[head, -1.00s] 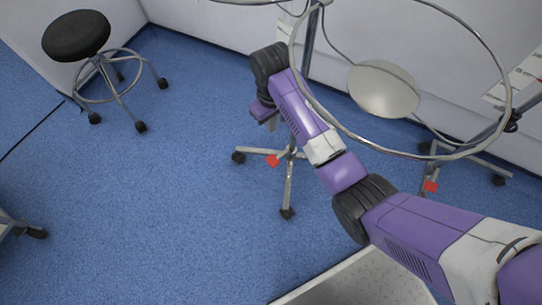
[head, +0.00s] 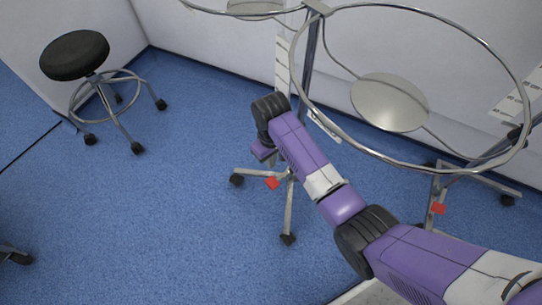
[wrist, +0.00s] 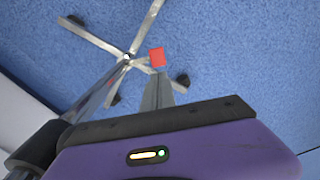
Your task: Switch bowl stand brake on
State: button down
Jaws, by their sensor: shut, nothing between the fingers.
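The bowl stand (head: 311,55) has metal rings at the top, a thin pole and a wheeled base with several legs on the blue floor. Its red brake tab (head: 272,183) sits on a base leg at the left, and it also shows in the wrist view (wrist: 157,57). My gripper (wrist: 158,78) is shut and empty. In the wrist view its fingertips appear just below the red tab; whether they touch it I cannot tell. In the head view the gripper (head: 268,162) is partly hidden by my wrist, above the tab.
A black stool (head: 75,55) with a foot ring stands at the upper left. A second wheeled base with a red tab (head: 438,209) is at the right. The white wall is close behind.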

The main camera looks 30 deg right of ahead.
aim_at(271, 184)
notch_tip(271, 184, down, 14)
jog(key=b, duration=0.7)
jog(key=shift+f+b, duration=0.15)
jog(key=shift+b, duration=0.2)
jog(key=shift+s+p, duration=0.1)
jog(key=shift+p, duration=0.3)
